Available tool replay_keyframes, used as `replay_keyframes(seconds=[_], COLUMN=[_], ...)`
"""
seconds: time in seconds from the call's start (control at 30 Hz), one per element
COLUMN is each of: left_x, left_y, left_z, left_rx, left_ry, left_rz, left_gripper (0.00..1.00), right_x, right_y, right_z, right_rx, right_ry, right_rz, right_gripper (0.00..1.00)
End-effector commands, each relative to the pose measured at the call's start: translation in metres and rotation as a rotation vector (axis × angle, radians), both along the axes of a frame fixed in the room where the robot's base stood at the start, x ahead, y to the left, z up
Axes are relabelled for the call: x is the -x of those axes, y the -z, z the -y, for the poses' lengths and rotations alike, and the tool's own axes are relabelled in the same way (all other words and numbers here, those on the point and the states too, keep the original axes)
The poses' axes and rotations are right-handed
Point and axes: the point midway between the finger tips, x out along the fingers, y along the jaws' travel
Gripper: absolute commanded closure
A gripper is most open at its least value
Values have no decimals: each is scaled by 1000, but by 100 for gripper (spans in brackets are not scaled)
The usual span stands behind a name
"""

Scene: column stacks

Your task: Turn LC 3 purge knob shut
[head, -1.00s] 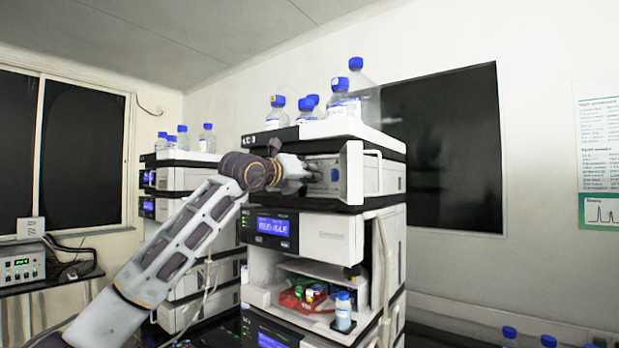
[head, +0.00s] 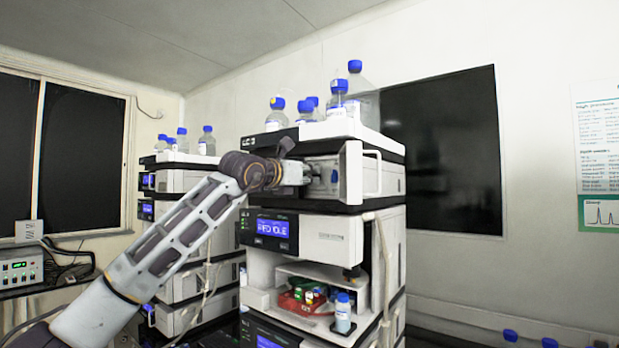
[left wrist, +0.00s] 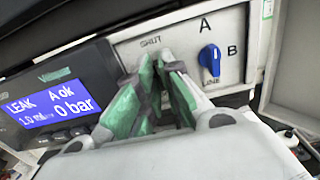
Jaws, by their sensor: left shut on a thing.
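The LC 3 stack (head: 340,228) stands at the centre of the head view, its pump module with the front panel open near the top. My left gripper (head: 308,173) reaches into that opening from the left. In the left wrist view the gripper (left wrist: 158,88) has its green-padded fingers closed in at the panel, just below the printed word SHUT. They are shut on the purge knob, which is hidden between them. Right of the fingers a separate blue selector knob (left wrist: 210,58) sits among the marks A, B and LINE. My right gripper is not in view.
A pump display (left wrist: 58,103) reads LEAK, A ok and 0 bar, left of the fingers. The opened white door (head: 354,172) stands close to the gripper's right. Blue-capped bottles (head: 338,100) stand on top. A second stack (head: 185,235) is behind my arm.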

Motion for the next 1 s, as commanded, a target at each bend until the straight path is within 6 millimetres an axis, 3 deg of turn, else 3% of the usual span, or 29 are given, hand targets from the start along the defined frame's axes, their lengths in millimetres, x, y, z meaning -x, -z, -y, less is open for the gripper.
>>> replay_keyframes(seconds=[0.33,0.37,0.4,0.63,0.73,1.0], left_x=[0,0,0,0,0,6], left_y=[-1,-1,-1,0,0,-1], left_z=[-1,-1,-1,0,0,-5], left_rx=[-3,-3,-3,-3,-2,-2], left_ry=[-1,-1,-1,-1,-1,0], left_rz=[4,4,4,3,3,3], left_gripper=[100,88,83,83,83,83], right_x=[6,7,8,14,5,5], right_y=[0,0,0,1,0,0], right_z=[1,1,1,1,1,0], right_rx=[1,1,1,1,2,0], right_ry=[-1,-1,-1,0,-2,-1], right_rz=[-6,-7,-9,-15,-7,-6], right_gripper=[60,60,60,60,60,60])
